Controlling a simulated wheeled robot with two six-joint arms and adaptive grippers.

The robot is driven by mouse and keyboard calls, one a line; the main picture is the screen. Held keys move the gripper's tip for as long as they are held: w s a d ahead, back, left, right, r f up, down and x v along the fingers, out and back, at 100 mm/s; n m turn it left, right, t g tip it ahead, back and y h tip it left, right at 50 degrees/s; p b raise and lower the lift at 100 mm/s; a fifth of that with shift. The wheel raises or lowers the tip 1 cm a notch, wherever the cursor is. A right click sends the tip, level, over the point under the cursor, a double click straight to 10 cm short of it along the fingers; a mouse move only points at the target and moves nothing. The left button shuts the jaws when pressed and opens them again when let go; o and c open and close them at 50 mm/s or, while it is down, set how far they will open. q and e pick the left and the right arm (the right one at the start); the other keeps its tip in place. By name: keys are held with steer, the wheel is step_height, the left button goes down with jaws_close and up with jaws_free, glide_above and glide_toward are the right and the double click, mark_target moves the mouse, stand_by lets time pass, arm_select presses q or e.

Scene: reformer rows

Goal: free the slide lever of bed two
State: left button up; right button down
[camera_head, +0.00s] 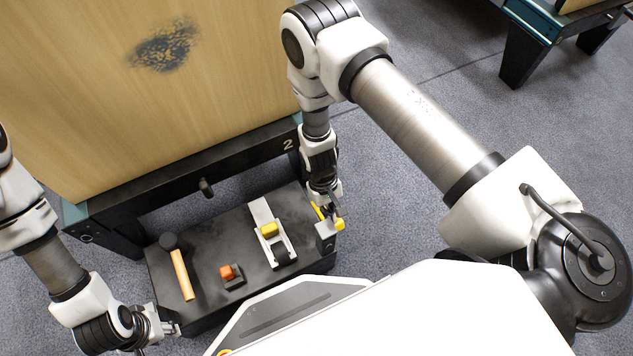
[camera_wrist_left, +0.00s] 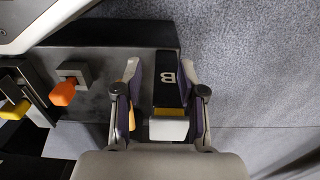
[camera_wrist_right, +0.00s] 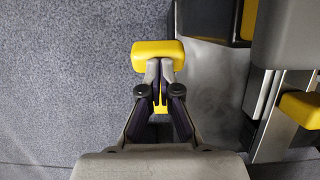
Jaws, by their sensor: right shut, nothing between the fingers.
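Bed two is the upright wooden panel on a dark frame with the number 2 (camera_head: 288,145). A black knob (camera_head: 206,187) sticks out of the frame's front. On a dark bench (camera_head: 210,235) below stand an orange lever (camera_head: 227,272), a yellow block on a pale slotted rail (camera_head: 269,230), and a grey block with a yellow handle (camera_head: 339,224). I cannot tell which is the slide lever. My right gripper (camera_wrist_right: 158,82) is shut and empty, its tips right at the yellow-ended handle (camera_wrist_right: 158,55). My left gripper (camera_wrist_left: 160,75) is open near the bench's left front corner.
A mallet with a black head and wooden handle (camera_head: 182,275) lies on the bench's left. In the left wrist view, a black strip marked with a letter (camera_wrist_left: 167,78) shows between the fingers. Grey floor (camera_head: 420,215) is open to the right; another dark frame (camera_head: 525,50) stands beyond.

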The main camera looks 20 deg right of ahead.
steer(key=shift+s+d+f, duration=0.1)
steer(key=shift+s+f, duration=0.15)
steer(key=shift+f, duration=0.15)
arm_select(q)
steer(key=shift+w+d+r, duration=0.1)
steer(key=shift+r, duration=0.1)
arm_select(e)
steer(key=shift+w, duration=0.1)
steer(key=v, duration=1.2)
